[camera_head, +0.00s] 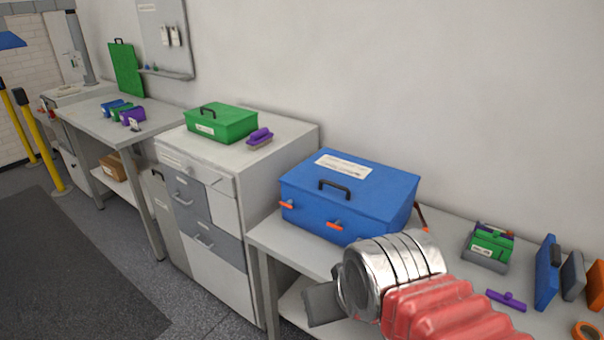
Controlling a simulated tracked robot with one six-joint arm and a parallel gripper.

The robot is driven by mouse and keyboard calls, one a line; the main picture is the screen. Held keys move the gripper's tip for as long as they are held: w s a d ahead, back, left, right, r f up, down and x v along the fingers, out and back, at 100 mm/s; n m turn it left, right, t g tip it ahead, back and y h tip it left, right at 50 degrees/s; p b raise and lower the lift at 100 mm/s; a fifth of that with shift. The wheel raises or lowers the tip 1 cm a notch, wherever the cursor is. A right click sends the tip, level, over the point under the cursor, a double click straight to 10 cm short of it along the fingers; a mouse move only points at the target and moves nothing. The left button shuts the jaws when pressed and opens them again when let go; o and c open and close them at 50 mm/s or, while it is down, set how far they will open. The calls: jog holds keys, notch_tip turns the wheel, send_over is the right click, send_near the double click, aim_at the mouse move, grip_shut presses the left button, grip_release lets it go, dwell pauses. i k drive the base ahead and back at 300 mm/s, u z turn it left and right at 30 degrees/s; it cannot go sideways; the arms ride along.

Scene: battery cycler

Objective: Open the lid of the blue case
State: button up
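The blue case (308,206) sits on the light grey bench on the right, near the wall. Its lid (385,178) is closed and carries a black handle (335,188) and a white label. My arm, with a red ribbed sleeve and silver end, reaches in from the bottom right. My gripper (322,304) is in front of and below the case, apart from its front face. A grey part of it shows; its fingertips cannot be made out clearly.
A green case (222,124) and a purple brush (260,138) sit on the drawer cabinet to the left. Open floor lies at lower left.

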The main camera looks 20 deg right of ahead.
aim_at(376, 191)
jog(key=u, duration=0.25)
jog(key=i, duration=1.25)
jog(key=z, duration=0.3)
